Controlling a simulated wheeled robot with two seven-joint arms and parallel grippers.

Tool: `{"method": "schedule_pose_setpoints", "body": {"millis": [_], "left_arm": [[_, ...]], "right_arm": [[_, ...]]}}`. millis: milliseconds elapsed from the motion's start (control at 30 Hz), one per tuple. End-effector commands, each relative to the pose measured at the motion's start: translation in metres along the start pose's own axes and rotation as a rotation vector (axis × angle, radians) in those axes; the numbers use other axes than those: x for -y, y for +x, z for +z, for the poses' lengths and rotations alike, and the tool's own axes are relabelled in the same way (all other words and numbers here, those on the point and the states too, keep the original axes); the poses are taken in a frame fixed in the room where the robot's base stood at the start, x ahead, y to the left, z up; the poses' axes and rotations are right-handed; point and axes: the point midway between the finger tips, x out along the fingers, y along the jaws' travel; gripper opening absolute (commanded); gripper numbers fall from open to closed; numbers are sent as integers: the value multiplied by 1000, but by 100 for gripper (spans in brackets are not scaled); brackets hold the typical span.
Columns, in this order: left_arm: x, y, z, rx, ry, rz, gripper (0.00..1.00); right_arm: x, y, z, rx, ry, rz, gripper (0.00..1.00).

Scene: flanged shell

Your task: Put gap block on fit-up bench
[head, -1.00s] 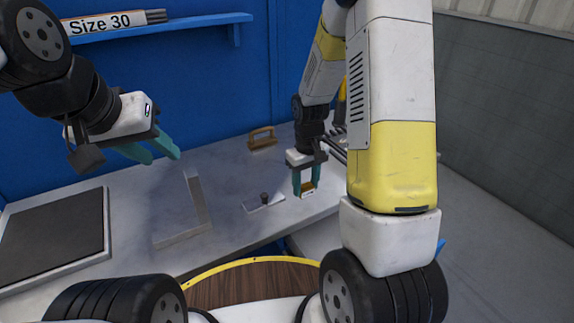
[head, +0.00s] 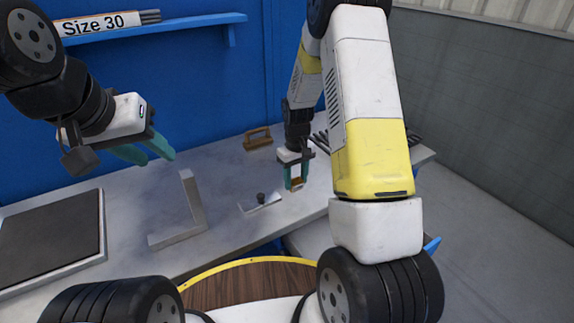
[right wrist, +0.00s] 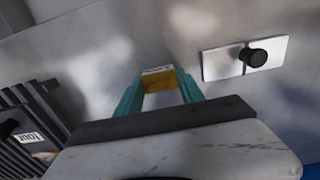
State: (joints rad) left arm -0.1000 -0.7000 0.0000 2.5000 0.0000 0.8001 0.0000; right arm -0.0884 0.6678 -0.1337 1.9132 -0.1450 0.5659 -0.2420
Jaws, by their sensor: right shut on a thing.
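The yellow-orange block, which I take as the gap block (head: 297,183), is between the teal fingers of my right gripper (head: 294,181). In the right wrist view the block (right wrist: 158,80) spans between both fingertips, with a small pale label at its far edge. The right gripper points down over the grey fit-up bench (head: 232,222), at its right part. I cannot tell whether the block touches the bench top. My left gripper (head: 145,153) is open and empty, held above the left part of the bench.
A small plate with a black knob (head: 261,198) lies just left of the right gripper. A metal angle piece (head: 193,205) stands left of it. A brown handled tool (head: 257,138) lies at the back. A dark slab (head: 52,240) lies far left. A slotted rack (right wrist: 30,115) is near the right gripper.

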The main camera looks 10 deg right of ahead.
Motion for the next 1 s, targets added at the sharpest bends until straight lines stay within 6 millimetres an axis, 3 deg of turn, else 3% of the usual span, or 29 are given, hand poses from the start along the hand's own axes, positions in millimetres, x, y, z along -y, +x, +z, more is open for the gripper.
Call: {"method": "schedule_pose_setpoints", "body": {"millis": [133, 167, 233, 667, 1000], "left_arm": [[0, 0, 0, 0, 0, 0, 36], [0, 0, 0, 0, 0, 0, 36], [0, 0, 0, 0, 0, 0, 36], [0, 0, 0, 0, 0, 0, 36], [0, 0, 0, 0, 0, 0, 36]], "right_arm": [[0, 3, 0, 0, 0, 0, 0], [0, 3, 0, 0, 0, 0, 51], [0, 3, 0, 0, 0, 0, 65], [0, -4, 0, -1, 0, 0, 67], [0, -72, -1, -5, -1, 2, 67]]}}
